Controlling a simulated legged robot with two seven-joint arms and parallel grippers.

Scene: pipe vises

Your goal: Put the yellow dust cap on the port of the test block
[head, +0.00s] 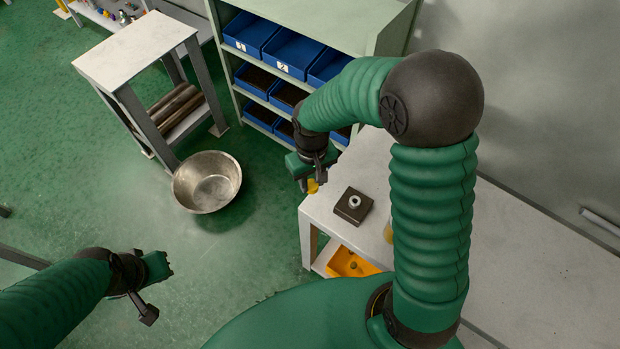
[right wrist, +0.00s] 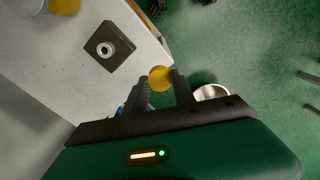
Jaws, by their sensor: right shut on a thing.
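The yellow dust cap (head: 313,186) is held at the tips of my right gripper (head: 308,180), near the table's left edge. In the right wrist view the cap (right wrist: 160,78) shows as a round yellow disc between the two fingers (right wrist: 163,85). The test block (head: 353,206) is a dark square block on the white table, with a light ring-shaped port (head: 354,201) on top. The block also shows in the right wrist view (right wrist: 109,47), apart from the cap. My left gripper (head: 158,290) is over the floor at lower left, and its finger gap is unclear.
The white table (head: 500,250) runs along the wall, with an orange bin (head: 350,263) beneath it. A yellowish object (head: 389,232) stands partly hidden behind my right arm. A shelf with blue bins (head: 290,55) stands behind. A metal bowl (head: 207,182) is on the floor.

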